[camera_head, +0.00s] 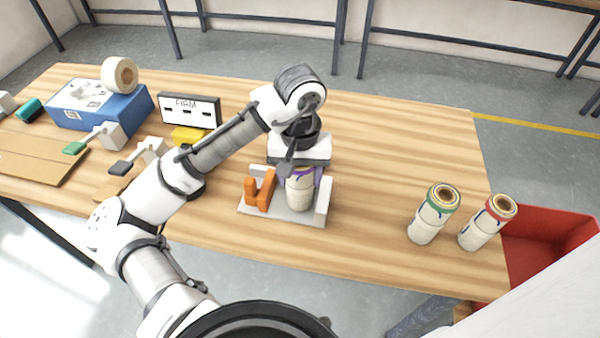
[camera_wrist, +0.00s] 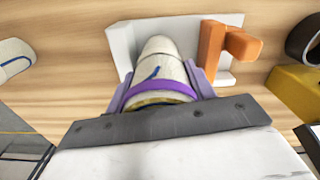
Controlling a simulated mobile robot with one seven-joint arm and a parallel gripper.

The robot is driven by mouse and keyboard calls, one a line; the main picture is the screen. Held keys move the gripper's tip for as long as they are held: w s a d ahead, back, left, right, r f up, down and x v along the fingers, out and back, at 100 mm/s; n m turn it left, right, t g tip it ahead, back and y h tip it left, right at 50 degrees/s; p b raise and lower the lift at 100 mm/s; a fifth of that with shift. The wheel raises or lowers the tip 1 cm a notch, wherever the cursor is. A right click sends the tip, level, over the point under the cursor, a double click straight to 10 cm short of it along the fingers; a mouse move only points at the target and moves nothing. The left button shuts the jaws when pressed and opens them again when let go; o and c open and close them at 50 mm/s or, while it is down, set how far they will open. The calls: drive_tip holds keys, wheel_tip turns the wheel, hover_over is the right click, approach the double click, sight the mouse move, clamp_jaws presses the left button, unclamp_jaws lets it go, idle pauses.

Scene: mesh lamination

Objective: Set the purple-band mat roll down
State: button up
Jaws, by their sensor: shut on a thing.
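The purple-band mat roll (camera_head: 299,193) is cream coloured and stands roughly upright under my gripper (camera_head: 300,177), at the grey-white fixture (camera_head: 279,214). In the wrist view the roll (camera_wrist: 158,70) shows its purple band and a blue mark, with a finger of my gripper (camera_wrist: 160,88) on each side. My gripper is shut on the roll near its upper end. The roll's lower end is over the fixture plate, between the orange bracket (camera_head: 260,190) and the right wall. I cannot tell whether it touches the plate. The roll's top is hidden by my gripper.
A green-band roll (camera_head: 433,214) and a red-band roll (camera_head: 487,222) stand at the right, near a red bin (camera_head: 545,240). A "FIRM" sign (camera_head: 190,109), a yellow block (camera_head: 188,136) and a blue box (camera_head: 100,105) are at the left. The wooden table's (camera_head: 400,140) back right is clear.

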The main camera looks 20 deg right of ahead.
drive_tip(key=shift+f, duration=0.15)
drive_tip(key=o, duration=1.1)
wheel_tip(320, 180, up, 12)
drive_tip(key=shift+r, duration=0.15)
